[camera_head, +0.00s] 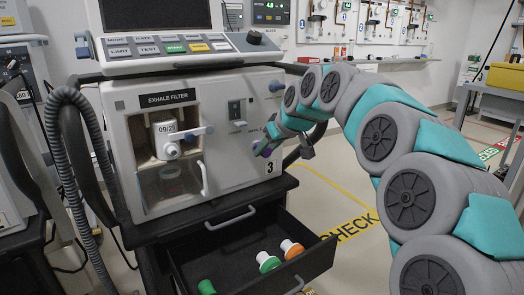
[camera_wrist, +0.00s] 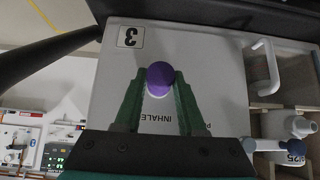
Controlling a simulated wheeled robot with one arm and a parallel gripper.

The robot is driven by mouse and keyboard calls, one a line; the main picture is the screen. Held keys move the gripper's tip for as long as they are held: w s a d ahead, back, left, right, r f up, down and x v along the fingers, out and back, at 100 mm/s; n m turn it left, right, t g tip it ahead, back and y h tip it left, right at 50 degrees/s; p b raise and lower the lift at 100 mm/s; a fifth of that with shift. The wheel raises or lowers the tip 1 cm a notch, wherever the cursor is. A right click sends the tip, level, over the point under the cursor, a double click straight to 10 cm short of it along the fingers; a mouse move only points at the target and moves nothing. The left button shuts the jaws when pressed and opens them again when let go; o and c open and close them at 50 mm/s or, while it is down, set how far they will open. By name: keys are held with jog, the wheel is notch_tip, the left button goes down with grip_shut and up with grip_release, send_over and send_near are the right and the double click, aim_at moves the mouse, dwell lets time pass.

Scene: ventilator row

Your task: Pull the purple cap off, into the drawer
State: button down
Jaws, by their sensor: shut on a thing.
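The purple cap (camera_wrist: 158,77) sits on the front panel of the ventilator (camera_wrist: 210,60), by the INHALE label. My gripper (camera_wrist: 158,84) is shut on it, with one green finger on each side. In the head view, a bit of the purple cap (camera_head: 265,152) shows at the end of my arm, partly hidden by my gripper (camera_head: 271,142). From these views I cannot tell whether the cap is still seated on its port. The drawer (camera_head: 222,262) below is pulled open. It holds a green cap (camera_head: 206,287), a green-and-white cap (camera_head: 267,261) and an orange-and-white cap (camera_head: 291,249).
A white door handle (camera_head: 204,178) and an open filter bay (camera_head: 165,145) are left of my gripper. A grey hose (camera_head: 68,150) hangs at the left. Clear floor lies right of the drawer.

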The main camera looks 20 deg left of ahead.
jog(key=shift+s+d+b, duration=0.4)
jog(key=shift+s+d, duration=0.35)
jog(key=shift+d, duration=0.25)
jog(key=shift+s+d+b, duration=0.4)
jog(key=shift+s+d, duration=0.3)
jog(key=shift+d, duration=0.25)
